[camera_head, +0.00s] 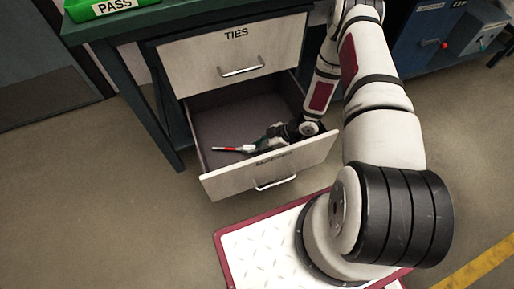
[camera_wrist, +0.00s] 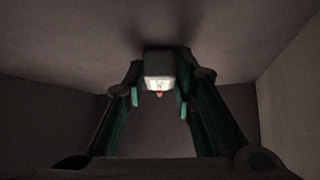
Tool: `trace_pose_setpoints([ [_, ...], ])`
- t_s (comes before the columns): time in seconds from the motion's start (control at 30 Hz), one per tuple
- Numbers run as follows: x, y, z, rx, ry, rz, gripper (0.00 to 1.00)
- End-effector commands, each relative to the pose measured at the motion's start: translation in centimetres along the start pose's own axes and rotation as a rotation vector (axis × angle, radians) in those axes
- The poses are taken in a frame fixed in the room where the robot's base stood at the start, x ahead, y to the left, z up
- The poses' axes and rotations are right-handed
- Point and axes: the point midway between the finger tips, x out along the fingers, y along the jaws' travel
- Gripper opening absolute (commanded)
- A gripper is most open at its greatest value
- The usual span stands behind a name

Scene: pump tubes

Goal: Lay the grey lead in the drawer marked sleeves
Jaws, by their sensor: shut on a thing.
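The lower drawer (camera_head: 225,186) is pulled open below the drawer marked TIES. The label on its front is foreshortened and hard to read. My gripper (camera_head: 262,141) reaches down inside this drawer, near its front right. It is shut on a slim piece, taken as the grey lead (camera_head: 232,149), whose red and pale end sticks out to the left, low over the drawer floor. In the wrist view, my gripper's fingers (camera_wrist: 158,96) close on the lead's pale block end (camera_wrist: 158,70), with a bit of red below it. I cannot tell whether the lead touches the floor.
The TIES drawer (camera_head: 194,64) is shut just above. A green PASS tray (camera_head: 100,8) sits on the bench top. The rest of the open drawer's floor (camera_head: 225,115) looks clear.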

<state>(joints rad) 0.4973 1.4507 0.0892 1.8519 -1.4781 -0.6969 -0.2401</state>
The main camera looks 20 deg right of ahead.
Motion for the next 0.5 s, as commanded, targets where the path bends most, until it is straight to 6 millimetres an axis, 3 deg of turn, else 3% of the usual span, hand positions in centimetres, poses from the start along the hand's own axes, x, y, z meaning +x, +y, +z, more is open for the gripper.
trace_pose_setpoints([
  [0.5,0.65,0.01,0.66,0.0,-0.001,0.0,0.0],
])
